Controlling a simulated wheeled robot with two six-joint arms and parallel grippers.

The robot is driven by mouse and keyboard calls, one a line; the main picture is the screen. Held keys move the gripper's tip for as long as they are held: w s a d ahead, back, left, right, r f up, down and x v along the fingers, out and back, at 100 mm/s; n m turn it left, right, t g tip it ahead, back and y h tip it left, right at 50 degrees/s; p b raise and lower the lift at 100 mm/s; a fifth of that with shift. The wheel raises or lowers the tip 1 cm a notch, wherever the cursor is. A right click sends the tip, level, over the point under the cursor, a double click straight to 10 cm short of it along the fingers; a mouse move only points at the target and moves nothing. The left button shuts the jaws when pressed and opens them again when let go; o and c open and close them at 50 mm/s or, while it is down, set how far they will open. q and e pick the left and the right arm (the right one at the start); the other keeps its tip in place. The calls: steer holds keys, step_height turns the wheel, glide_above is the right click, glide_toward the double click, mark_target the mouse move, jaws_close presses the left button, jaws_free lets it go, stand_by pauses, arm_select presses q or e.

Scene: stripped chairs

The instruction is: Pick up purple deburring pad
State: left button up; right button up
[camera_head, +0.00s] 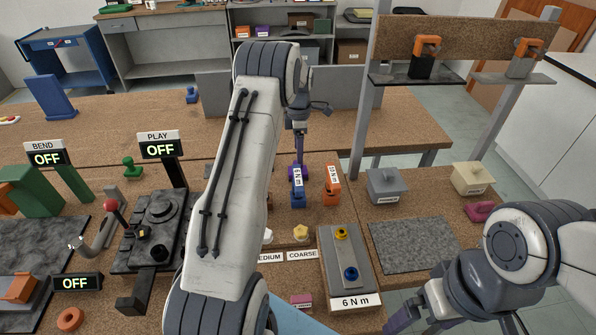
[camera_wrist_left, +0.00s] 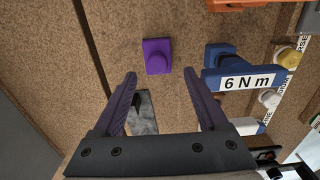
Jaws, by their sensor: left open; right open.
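The purple deburring pad (camera_wrist_left: 157,56) lies on the brown workbench in the left wrist view. In the head view my left gripper (camera_head: 299,148) hangs above the bench behind the blue 6 N m tool, and only a sliver of the purple pad (camera_head: 292,173) shows there. My right gripper (camera_head: 405,318) is low at the bottom right, partly out of frame.
The blue 6 N m tool (camera_wrist_left: 222,68) stands close to the right of the pad. An orange tool (camera_head: 332,185) stands beside it. A grey lidded box (camera_head: 387,186), a beige box (camera_head: 472,178) and a magenta pad (camera_head: 481,211) are further right. Bench left of the pad is clear.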

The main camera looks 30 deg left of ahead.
arm_select(q)
steer(key=shift+f, duration=0.7)
steer(key=shift+f+p, duration=0.35)
steer(key=shift+p, duration=0.1)
steer(key=f, duration=0.1)
steer(key=f+p, duration=0.1)
steer(key=f, duration=0.1)
steer(key=shift+w+a+f, duration=0.1)
steer(key=shift+a+f, duration=0.15)
steer(key=shift+f, duration=0.05)
steer(key=shift+f+p, duration=0.3)
steer(key=shift+f, duration=0.1)
steer(key=shift+c, duration=0.3)
jaws_close()
steer(key=shift+r, duration=0.15)
